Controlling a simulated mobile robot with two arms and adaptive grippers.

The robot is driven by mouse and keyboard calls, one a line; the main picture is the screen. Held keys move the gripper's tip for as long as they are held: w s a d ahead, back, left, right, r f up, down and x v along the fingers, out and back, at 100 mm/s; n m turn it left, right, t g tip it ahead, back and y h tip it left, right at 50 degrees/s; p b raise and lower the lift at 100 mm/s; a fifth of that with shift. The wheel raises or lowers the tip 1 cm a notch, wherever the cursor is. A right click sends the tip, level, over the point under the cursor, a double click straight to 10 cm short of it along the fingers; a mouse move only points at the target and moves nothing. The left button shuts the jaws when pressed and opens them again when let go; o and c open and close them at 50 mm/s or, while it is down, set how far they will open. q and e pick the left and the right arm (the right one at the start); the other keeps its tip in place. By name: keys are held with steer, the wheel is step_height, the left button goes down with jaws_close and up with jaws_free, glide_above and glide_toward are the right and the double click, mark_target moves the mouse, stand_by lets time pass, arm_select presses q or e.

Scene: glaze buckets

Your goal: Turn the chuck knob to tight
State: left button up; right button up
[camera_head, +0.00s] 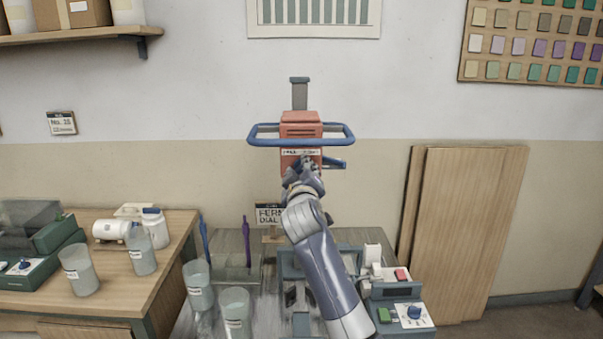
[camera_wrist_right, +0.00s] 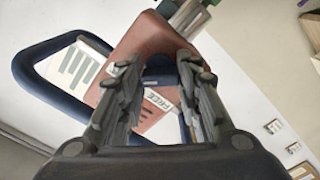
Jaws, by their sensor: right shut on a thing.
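A blue knob (camera_head: 414,312) sits on a white dial plate at the lower right, on a grey-blue control unit; its marks are too small to read. A red machine (camera_head: 301,118) with a blue loop handle (camera_head: 262,140) is up in front of the wall, a grey post rising above it. My right gripper (camera_head: 303,170) is at its lower front, well above and left of the knob. My left gripper is out of view.
The control unit carries a green button (camera_head: 384,315) and a red button (camera_head: 402,275). A green device (camera_head: 45,265) with another blue knob is on the wooden table. Wooden boards (camera_head: 465,230) lean at the right.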

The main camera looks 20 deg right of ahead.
steer(key=shift+f, duration=0.1)
steer(key=o, duration=1)
steer(key=shift+o, duration=0.2)
steer(key=v, duration=1.2)
